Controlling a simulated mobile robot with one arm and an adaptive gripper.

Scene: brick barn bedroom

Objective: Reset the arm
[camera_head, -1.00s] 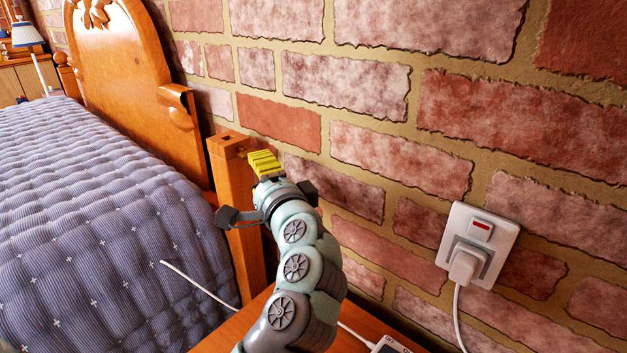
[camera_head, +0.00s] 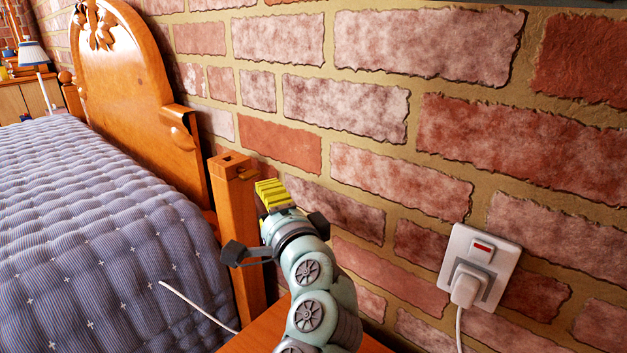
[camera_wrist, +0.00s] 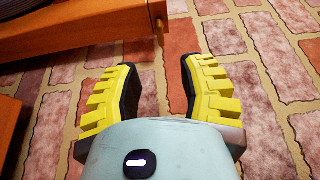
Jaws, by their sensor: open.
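My gripper (camera_head: 270,193) shows in the head view, with yellow ridged finger backs at the end of my pale green-grey arm. It is in front of the brick wall, close to the right of the wooden bed post in the picture. In the wrist view, my gripper (camera_wrist: 155,75) has its two yellow and black fingers spread apart. Nothing is between them, only brick wall behind. The gripper is open and empty. The lower part of my arm runs out of the bottom of the head view.
The bed post (camera_head: 236,220) and headboard (camera_head: 125,65) stand beside my gripper. A quilted bed (camera_head: 90,240) fills the left. A wooden surface (camera_head: 262,332) lies under my arm. A plug sits in a wall socket (camera_head: 497,255) at right. The brick wall is close behind.

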